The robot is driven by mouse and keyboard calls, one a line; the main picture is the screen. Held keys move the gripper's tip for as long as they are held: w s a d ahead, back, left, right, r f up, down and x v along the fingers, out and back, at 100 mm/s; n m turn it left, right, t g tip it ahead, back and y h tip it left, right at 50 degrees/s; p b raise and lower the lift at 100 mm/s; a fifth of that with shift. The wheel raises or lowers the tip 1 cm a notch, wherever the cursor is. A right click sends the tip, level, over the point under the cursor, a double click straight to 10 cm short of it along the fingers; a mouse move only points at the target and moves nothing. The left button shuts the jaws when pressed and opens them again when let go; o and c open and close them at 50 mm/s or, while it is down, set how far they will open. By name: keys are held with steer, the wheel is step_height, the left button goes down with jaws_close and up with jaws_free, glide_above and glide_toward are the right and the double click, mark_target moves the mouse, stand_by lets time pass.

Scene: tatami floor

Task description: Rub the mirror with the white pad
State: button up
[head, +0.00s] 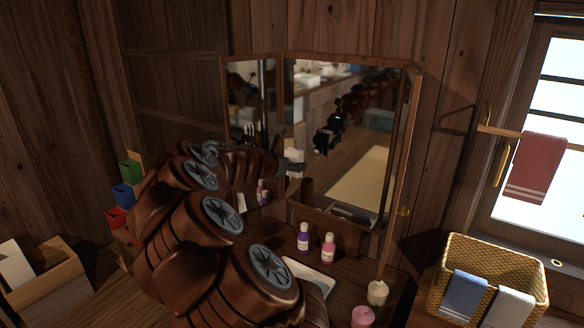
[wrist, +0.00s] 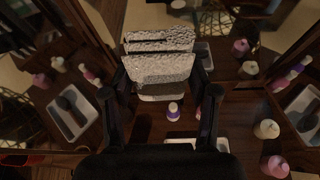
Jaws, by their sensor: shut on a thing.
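The mirror (head: 350,130) is a wood-framed vanity mirror with an angled side panel (head: 246,100), standing upright at the back of the wooden dresser top. My gripper (wrist: 160,74) is shut on the white pad (wrist: 162,68), a rough, pale block between the two dark fingers in the wrist view. A similar pale shape just above it there looks like its reflection, so the pad is close to the glass; I cannot tell whether they touch. In the head view my gripper (head: 290,166) is in front of the mirror's lower left, and my arm hides part of the dresser.
A purple bottle (head: 303,238) and a pink bottle (head: 328,248) stand below the mirror, near a white tray (head: 318,282). A cream jar (head: 377,292) and a pink jar (head: 362,317) are at the front right. A wicker basket (head: 520,268) with towels is farther right.

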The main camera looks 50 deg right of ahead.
mark_target(321, 157)
steer(key=shift+s+d, duration=0.15)
steer(key=shift+d, duration=1)
steer(key=shift+d+b, duration=0.5)
steer(key=shift+d, duration=1.4)
steer(key=shift+w+d+p, duration=0.25)
steer(key=shift+d+p, duration=0.15)
steer(key=shift+d, duration=0.5)
steer(key=shift+s, duration=0.15)
steer(key=shift+s, duration=1.9)
steer(key=shift+d+r+p, duration=0.1)
steer(key=shift+p, duration=0.25)
